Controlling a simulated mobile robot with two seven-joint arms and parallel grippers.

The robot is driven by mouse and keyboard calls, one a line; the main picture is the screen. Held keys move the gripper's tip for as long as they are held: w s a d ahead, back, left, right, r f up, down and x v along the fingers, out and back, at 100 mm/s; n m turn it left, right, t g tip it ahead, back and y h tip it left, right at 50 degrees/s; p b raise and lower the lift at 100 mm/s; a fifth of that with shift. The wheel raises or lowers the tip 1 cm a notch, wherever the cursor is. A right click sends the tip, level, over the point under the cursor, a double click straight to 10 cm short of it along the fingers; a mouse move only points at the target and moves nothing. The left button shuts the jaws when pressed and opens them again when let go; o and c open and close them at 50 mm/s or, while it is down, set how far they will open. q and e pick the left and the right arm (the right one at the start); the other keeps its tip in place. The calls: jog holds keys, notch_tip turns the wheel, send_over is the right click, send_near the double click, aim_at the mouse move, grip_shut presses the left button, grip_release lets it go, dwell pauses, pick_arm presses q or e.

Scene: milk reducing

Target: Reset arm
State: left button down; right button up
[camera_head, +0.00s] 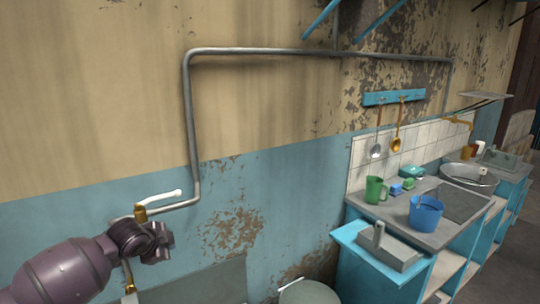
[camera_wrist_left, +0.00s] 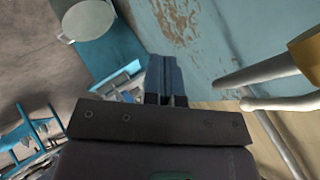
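My left gripper (camera_head: 160,242) is at the lower left of the head view, in front of the blue lower wall and close to a brass pipe fitting with a white handle. In the left wrist view its two fingers (camera_wrist_left: 166,82) are close together with nothing visible between them, so it looks shut and empty. My right arm and gripper do not show in either view.
A grey pipe (camera_head: 188,120) runs up and along the wall. A blue-sided counter (camera_head: 415,240) at the right carries a green mug (camera_head: 375,190), a blue bucket (camera_head: 425,214) and a metal basin (camera_head: 470,180). A round pale lid (camera_head: 308,293) is at the bottom.

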pick_arm(q)
jog(key=s+d+f+n+t+h, duration=0.1)
jog(key=s+d+f+n+t, duration=0.15)
jog(key=s, duration=0.35)
jog(key=s+d+f+n+t+h, duration=0.2)
jog(key=s+d+f+n, duration=0.1)
jog(key=s+d+n, duration=0.15)
jog(key=s+a+f+n+y, duration=0.1)
jog(key=s+a+f+n, duration=0.1)
jog(key=s+f, duration=0.3)
jog(key=s+a+f+n+g+y, duration=0.1)
jog(key=s+f, duration=0.4)
jog(key=s, duration=0.8)
jog(key=s+a+f+n+g+y, duration=0.1)
jog(key=s+a+f+n+y, duration=0.2)
jog(key=s, duration=0.6)
jog(key=shift+a+f+n, duration=0.35)
jog(key=shift+f+n, duration=0.15)
jog(key=shift+f, duration=0.45)
